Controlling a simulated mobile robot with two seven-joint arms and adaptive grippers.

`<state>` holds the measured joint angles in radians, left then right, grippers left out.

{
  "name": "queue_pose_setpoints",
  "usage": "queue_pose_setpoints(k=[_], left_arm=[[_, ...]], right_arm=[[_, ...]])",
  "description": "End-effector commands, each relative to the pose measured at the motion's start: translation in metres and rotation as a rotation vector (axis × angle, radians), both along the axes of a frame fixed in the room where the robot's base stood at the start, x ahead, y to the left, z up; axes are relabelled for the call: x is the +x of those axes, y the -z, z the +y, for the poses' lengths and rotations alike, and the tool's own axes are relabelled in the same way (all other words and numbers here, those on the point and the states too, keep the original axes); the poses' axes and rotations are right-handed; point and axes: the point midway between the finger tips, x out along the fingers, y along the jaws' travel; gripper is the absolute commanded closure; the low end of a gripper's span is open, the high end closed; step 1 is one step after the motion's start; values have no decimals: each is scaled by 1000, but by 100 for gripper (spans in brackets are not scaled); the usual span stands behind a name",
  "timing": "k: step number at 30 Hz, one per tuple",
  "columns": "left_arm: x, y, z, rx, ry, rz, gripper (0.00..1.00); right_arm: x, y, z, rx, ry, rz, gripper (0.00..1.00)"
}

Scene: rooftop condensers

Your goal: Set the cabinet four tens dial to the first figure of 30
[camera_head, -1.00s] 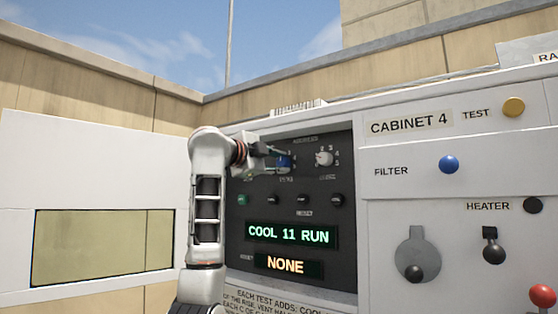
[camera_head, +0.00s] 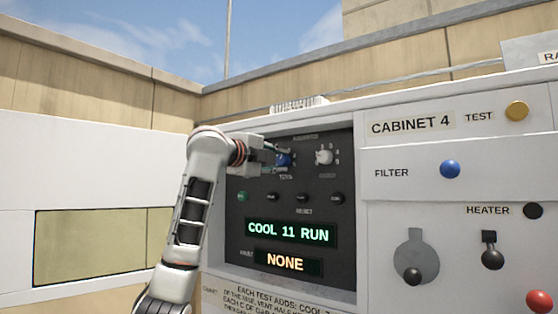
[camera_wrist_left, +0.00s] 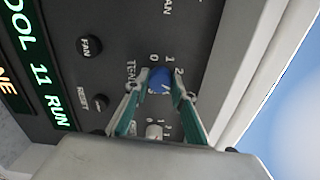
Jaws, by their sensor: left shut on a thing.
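The cabinet four panel (camera_head: 345,215) is dark, with the blue tens dial (camera_head: 284,160) at its upper left. My left gripper (camera_head: 277,157) is at this dial, with its arm rising from below. In the left wrist view the gripper's two green-sided fingers (camera_wrist_left: 160,90) are on either side of the blue tens dial (camera_wrist_left: 159,78), shut on it. Figures 0, 1 and 2 show around the dial there. I cannot tell which figure its pointer marks. My right gripper is not in view.
The white units dial (camera_head: 324,157) sits close to the right of the tens dial. Several small buttons, a green COOL 11 RUN display (camera_head: 289,233) and an amber NONE display (camera_head: 286,263) lie below. A lidded knob (camera_head: 416,255) and levers are further right.

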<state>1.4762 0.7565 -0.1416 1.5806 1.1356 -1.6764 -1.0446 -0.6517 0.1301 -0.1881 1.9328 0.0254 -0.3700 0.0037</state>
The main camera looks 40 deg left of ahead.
Motion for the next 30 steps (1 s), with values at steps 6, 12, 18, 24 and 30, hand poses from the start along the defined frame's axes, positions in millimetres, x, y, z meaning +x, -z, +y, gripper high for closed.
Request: queue_pose_setpoints(k=[6, 12, 18, 24, 30], left_arm=[[2, 4, -2, 2, 3, 8, 68], [1, 2, -1, 0, 1, 5, 59], [-1, 1, -1, 0, 1, 2, 59], [-22, 0, -2, 1, -1, 0, 59], [-63, 0, -7, 5, -3, 0, 59]], right_arm=[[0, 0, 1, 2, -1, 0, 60], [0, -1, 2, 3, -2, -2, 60], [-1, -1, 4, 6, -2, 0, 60], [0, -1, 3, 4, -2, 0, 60], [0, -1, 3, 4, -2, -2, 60]])
